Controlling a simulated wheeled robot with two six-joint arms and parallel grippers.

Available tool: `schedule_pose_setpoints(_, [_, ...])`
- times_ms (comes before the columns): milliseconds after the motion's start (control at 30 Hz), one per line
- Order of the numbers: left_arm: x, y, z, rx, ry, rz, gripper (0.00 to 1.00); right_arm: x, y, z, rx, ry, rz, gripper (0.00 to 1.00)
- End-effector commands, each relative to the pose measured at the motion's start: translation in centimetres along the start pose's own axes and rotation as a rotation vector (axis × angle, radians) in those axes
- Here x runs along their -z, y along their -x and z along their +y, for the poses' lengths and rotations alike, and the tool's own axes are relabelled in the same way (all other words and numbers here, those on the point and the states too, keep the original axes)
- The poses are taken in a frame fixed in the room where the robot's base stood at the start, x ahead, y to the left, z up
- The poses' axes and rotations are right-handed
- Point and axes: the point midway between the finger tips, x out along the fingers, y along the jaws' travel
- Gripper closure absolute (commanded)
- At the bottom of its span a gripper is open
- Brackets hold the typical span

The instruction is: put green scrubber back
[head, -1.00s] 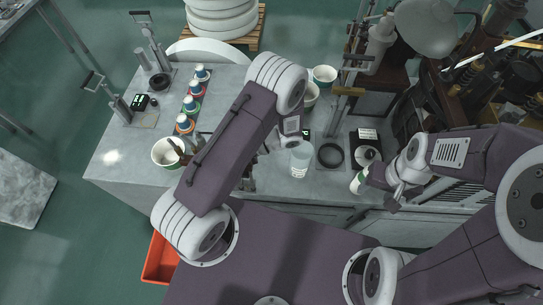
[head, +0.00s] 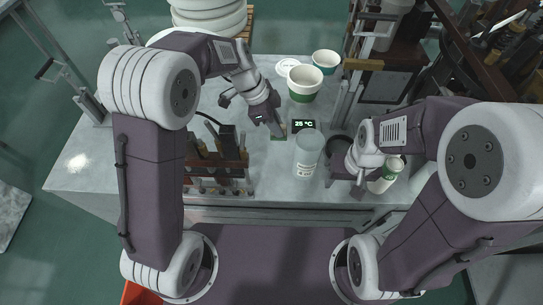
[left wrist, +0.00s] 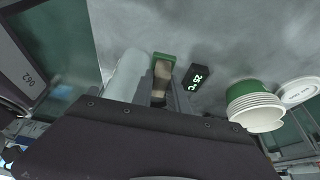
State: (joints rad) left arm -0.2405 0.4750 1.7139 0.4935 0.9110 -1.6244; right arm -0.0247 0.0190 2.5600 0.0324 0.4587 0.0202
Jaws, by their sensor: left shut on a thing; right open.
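The green scrubber (head: 279,134) has a green pad and a tan handle. It also shows in the left wrist view (left wrist: 164,57), pad outward, between the fingers. My left gripper (head: 272,125) is shut on its handle. The pad is at or just above the grey table, beside the small black temperature display (head: 303,126); I cannot tell whether it touches. My right gripper (head: 364,172) is open at the right, close to a white and green cup (head: 386,178). My own wrist partly hides that cup.
A clear container (head: 307,155) stands right of the scrubber, near the front edge. Behind are a green-banded paper cup stack (head: 305,82), a teal cup (head: 326,62) and a white lid (head: 288,67). A rack of dark tools (head: 218,165) stands at left front.

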Motion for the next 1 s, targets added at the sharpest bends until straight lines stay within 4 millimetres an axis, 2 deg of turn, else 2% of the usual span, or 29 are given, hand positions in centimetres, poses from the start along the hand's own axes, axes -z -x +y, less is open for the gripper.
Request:
schedule_pose_setpoints(67, [-0.2, -0.5, 0.1, -0.004, 0.001, -0.001, 1.0, 0.0, 0.2, 0.0, 0.0, 0.0, 0.0, 0.44])
schedule_pose_setpoints(300, [-2.2, -5.0, 0.2, -0.007, 0.001, -0.003, 1.0, 0.1, 0.8, 0.0, 0.0, 0.0, 0.0, 0.44])
schedule_pose_setpoints(500, [-2.6, -6.1, 0.1, -0.005, -0.002, -0.002, 1.0, 0.1, 0.9, 0.0, 0.0, 0.0, 0.0, 0.44])
schedule_pose_setpoints(700, [-3.9, -9.0, 0.2, -0.007, 0.0, -0.003, 1.0, 0.1, 1.3, 0.0, 0.0, 0.0, 0.0, 0.44])
schedule_pose_setpoints(900, [-4.0, -9.2, 0.1, -0.004, -0.003, -0.003, 1.0, 0.1, 1.2, 0.0, 0.0, 0.0, 0.0, 0.44])
schedule_pose_setpoints(933, [-4.0, -9.2, 0.1, -0.004, -0.003, -0.003, 0.78, 0.1, 1.2, 0.0, 0.0, 0.0, 0.0, 0.44])
schedule_pose_setpoints(1000, [-4.0, -9.2, 0.1, -0.004, -0.003, -0.003, 0.59, 0.1, 1.2, 0.0, 0.0, 0.0, 0.0, 0.44])
